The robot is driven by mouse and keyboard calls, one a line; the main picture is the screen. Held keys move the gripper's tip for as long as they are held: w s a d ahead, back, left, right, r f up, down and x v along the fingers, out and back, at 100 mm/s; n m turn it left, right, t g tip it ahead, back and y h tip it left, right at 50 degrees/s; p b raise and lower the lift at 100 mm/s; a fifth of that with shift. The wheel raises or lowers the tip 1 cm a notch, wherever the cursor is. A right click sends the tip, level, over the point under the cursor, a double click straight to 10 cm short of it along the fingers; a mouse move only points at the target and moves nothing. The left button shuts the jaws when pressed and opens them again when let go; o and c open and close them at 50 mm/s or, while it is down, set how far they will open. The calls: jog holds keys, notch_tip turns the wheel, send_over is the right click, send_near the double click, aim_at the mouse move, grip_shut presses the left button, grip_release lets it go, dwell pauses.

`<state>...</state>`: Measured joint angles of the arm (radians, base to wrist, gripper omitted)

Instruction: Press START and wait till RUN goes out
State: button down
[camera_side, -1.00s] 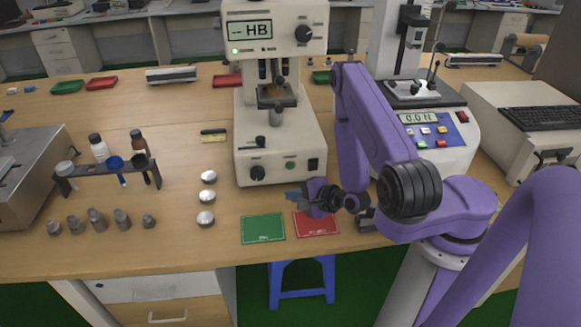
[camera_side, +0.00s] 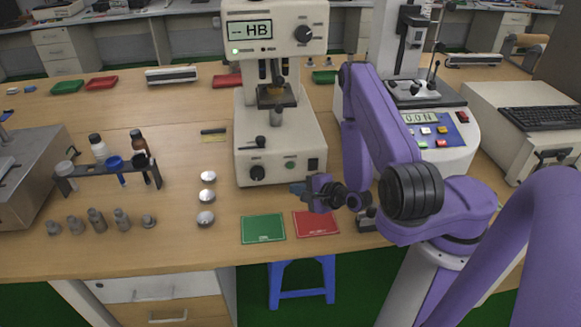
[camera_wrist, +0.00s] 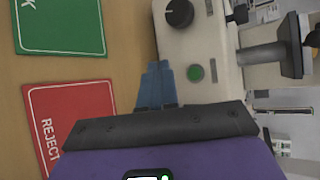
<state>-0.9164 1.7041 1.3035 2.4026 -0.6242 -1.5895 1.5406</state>
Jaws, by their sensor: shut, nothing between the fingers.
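The hardness tester (camera_side: 258,135) stands upright at mid-table, its display (camera_side: 250,31) reading dashes and HB. A small lamp (camera_side: 236,51) under the display glows greenish; its label is too small to read. A green button (camera_side: 289,166) sits on the front of the base, right of a black knob (camera_side: 257,172). The green button also shows in the wrist view (camera_wrist: 195,73), its label unreadable. My gripper (camera_side: 297,188) is in front of and below this button, apart from it. In the wrist view its blue fingers (camera_wrist: 157,85) are together and empty, pointing towards the tester's front.
A green card (camera_side: 263,229) and a red REJECT card (camera_side: 316,223) lie in front of the tester. Several metal discs (camera_side: 207,197) lie to the left, near a rack (camera_side: 108,170) with bottles. A second instrument (camera_side: 441,145) with a display stands right, behind my arm.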

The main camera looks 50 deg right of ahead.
jog(key=shift+w+d, duration=2.15)
jog(key=shift+w, duration=0.05)
jog(key=shift+d, duration=0.1)
dwell(0.5)
jog(key=shift+w+d, duration=0.2)
jog(key=shift+w, duration=0.1)
jog(key=shift+w+d, duration=0.25)
dwell(1.0)
jog(key=shift+s, duration=0.1)
jog(key=shift+s+a, duration=0.5)
jog(key=shift+a, duration=0.05)
jog(key=shift+s+a, duration=1.75)
jog(key=shift+w, duration=0.1)
